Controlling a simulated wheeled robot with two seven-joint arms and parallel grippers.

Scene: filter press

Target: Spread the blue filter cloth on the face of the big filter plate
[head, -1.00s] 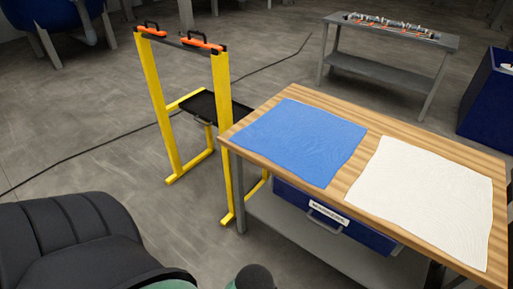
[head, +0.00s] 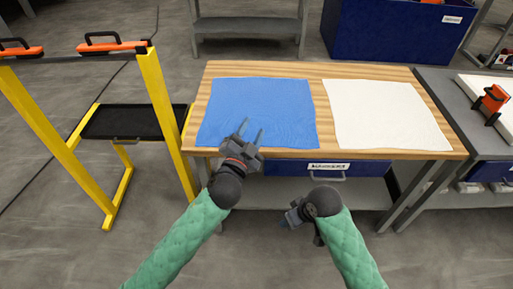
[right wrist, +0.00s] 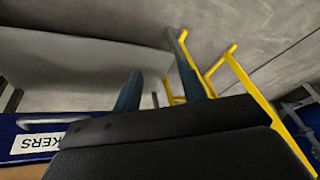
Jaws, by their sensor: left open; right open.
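The blue filter cloth (head: 265,108) lies flat on the left part of the wooden table, with slightly wavy edges. My left gripper (head: 251,131) is open and empty, with its fingers over the near edge of the blue cloth; I cannot tell whether they touch it. My right gripper (head: 291,217) is low in front of the table, below the top; in the right wrist view its two fingers (right wrist: 165,92) stand apart with nothing between them. I cannot identify the big filter plate in these frames.
A white cloth (head: 388,115) lies on the right of the wooden table (head: 322,70). A blue drawer (head: 330,168) is under the top. A grey bench (head: 445,105) adjoins at right.

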